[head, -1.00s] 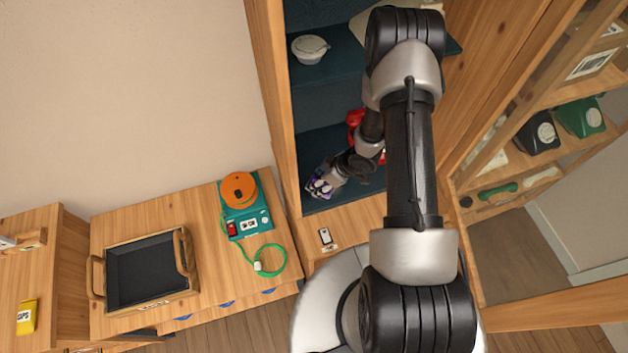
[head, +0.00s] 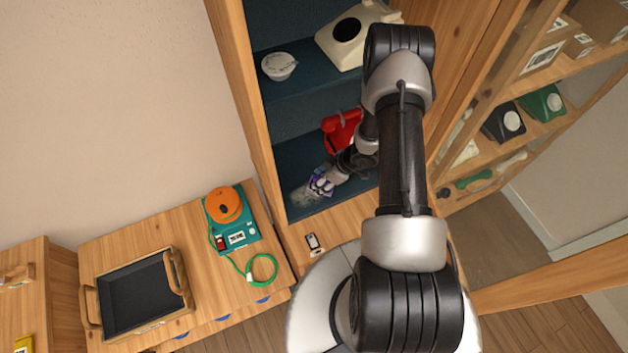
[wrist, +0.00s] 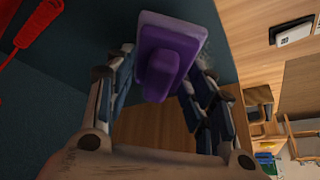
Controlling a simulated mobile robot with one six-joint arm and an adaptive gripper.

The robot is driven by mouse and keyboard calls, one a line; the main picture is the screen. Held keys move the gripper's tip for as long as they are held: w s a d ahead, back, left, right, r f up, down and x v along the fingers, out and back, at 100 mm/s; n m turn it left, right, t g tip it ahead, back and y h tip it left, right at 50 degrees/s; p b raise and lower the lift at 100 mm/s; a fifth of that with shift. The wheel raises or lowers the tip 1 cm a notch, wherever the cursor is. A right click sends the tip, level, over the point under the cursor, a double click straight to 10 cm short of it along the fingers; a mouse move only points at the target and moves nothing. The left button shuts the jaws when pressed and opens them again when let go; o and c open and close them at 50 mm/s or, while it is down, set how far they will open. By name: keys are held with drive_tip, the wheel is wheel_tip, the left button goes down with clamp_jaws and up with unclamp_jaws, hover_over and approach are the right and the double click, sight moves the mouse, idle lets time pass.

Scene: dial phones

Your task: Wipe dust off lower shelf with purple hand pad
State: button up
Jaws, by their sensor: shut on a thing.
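My gripper (head: 322,182) is shut on the purple hand pad, above or on the dark lower shelf (head: 318,208) of the cabinet. In the wrist view the purple hand pad (wrist: 170,55) sits between my fingers (wrist: 162,100), its handle toward the palm. A pale grey dust patch (head: 303,194) lies on the lower shelf just left of the gripper. Some dust also shows beside the pad in the wrist view (wrist: 205,55). Whether the pad touches the shelf I cannot tell.
A red phone (head: 342,132) stands on the lower shelf behind my gripper. The cabinet's left side panel (head: 243,85) bounds the shelf. An orange-topped teal device (head: 230,215) stands outside, left.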

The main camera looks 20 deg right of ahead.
drive_tip(key=shift+d+r, duration=0.15)
drive_tip(key=shift+d, duration=0.25)
drive_tip(key=shift+a+r+b, duration=0.15)
drive_tip(key=shift+a+b, duration=0.45)
drive_tip(key=shift+a, duration=2.1)
drive_tip(key=shift+a+r+b, duration=0.1)
drive_tip(key=shift+a+b, duration=0.5)
drive_tip(key=shift+a, duration=2.1)
drive_tip(key=shift+w+r+p, duration=0.2)
drive_tip(key=shift+p, duration=0.1)
drive_tip(key=shift+d, duration=0.45)
drive_tip(key=shift+d+p, duration=0.7)
drive_tip(key=shift+d, duration=0.65)
drive_tip(key=shift+d+r+p, duration=0.15)
drive_tip(key=shift+d+p, duration=0.65)
drive_tip(key=shift+d, duration=1.05)
drive_tip(key=shift+d+r+p, duration=0.15)
drive_tip(key=shift+d+p, duration=0.65)
drive_tip(key=shift+d, duration=1)
drive_tip(key=shift+a+r+b, duration=0.15)
drive_tip(key=shift+a+b, duration=0.55)
drive_tip(key=shift+a, duration=2.05)
drive_tip(key=shift+a+r+b, duration=0.15)
drive_tip(key=shift+a+b, duration=0.5)
drive_tip(key=shift+a, duration=2.05)
